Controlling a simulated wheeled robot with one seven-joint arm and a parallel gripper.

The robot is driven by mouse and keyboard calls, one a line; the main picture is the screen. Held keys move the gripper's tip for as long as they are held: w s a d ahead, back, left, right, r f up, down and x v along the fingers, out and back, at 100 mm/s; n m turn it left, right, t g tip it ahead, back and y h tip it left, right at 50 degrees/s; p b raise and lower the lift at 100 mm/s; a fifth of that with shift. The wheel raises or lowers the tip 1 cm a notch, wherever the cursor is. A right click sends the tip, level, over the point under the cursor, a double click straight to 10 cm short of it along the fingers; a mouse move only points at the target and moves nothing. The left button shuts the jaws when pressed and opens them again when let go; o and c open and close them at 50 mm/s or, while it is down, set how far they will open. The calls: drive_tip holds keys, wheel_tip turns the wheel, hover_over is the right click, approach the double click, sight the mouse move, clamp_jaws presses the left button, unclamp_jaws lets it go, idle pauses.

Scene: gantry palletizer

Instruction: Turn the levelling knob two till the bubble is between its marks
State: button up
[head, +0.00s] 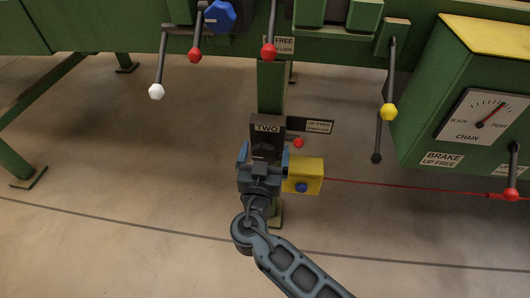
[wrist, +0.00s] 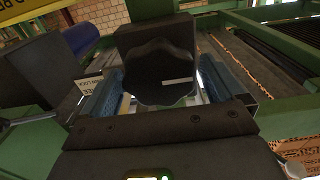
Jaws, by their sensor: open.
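A dark block labelled TWO (head: 267,128) stands on the green post in the head view. In the wrist view a black lobed knob (wrist: 158,70) with a small pale mark faces me. My gripper (head: 264,155) is in front of the block, just below the label. Its blue-padded fingers are open, one on each side of the knob, as the wrist view of my gripper (wrist: 160,92) shows. I cannot tell whether the pads touch the knob. In the head view my gripper hides the knob. I cannot make out a bubble or its marks in either view.
A yellow box (head: 307,168) with a blue button sits just right of my gripper, with a red cord (head: 400,185) running right from it. Levers hang above, including a yellow-tipped one (head: 389,112). A green cabinet with a chain gauge (head: 485,115) stands right. Floor lies open at left.

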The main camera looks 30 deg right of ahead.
drive_tip(key=c, duration=1)
drive_tip(key=shift+f+n, duration=0.1)
drive_tip(key=shift+n, duration=0.3)
